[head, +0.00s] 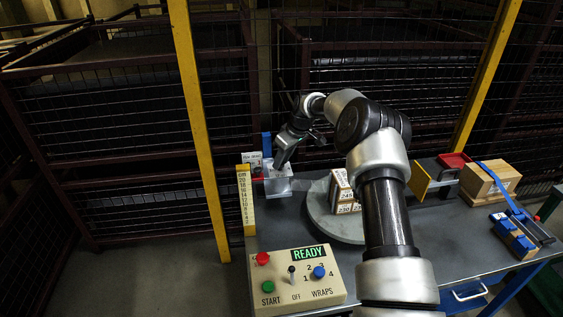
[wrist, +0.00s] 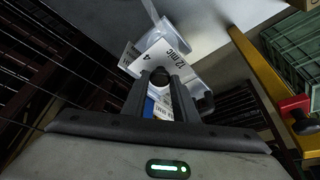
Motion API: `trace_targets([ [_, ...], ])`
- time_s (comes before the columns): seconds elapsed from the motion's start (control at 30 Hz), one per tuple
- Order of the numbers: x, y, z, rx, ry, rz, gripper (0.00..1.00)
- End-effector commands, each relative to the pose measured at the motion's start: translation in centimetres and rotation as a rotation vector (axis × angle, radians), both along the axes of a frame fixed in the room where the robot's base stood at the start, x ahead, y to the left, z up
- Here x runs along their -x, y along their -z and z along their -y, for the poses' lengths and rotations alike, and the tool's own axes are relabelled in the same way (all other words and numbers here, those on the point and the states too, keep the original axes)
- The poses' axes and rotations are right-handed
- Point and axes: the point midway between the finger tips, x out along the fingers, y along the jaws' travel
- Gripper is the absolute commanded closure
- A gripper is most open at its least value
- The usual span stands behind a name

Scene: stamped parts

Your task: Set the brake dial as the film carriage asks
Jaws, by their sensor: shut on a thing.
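The film carriage (head: 278,187) is a pale grey block at the back left of the table, beside a blue post (head: 266,145). My gripper (head: 279,166) reaches down onto it from above. In the wrist view my gripper (wrist: 161,84) is shut on a round dark knob (wrist: 160,74), which I take to be the brake dial. A white label behind it (wrist: 168,50) reads "12 mic", with a figure that looks like 4 nearby. The fingers and the viewing angle hide the dial's pointer and most of its scale.
A control box (head: 297,282) showing READY stands in front, with several buttons and knobs. A round turntable (head: 322,222) carries stacked cartons (head: 343,192). A yellow ruler (head: 245,200) stands at the left edge. A wooden box (head: 488,183) and blue tool (head: 515,237) lie right.

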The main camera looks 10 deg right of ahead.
Motion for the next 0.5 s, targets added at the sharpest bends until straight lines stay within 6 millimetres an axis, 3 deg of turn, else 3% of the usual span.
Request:
trace_targets([
  [0.5,-0.16,-0.17,0.09,0.0,-0.12,0.003,0.96],
])
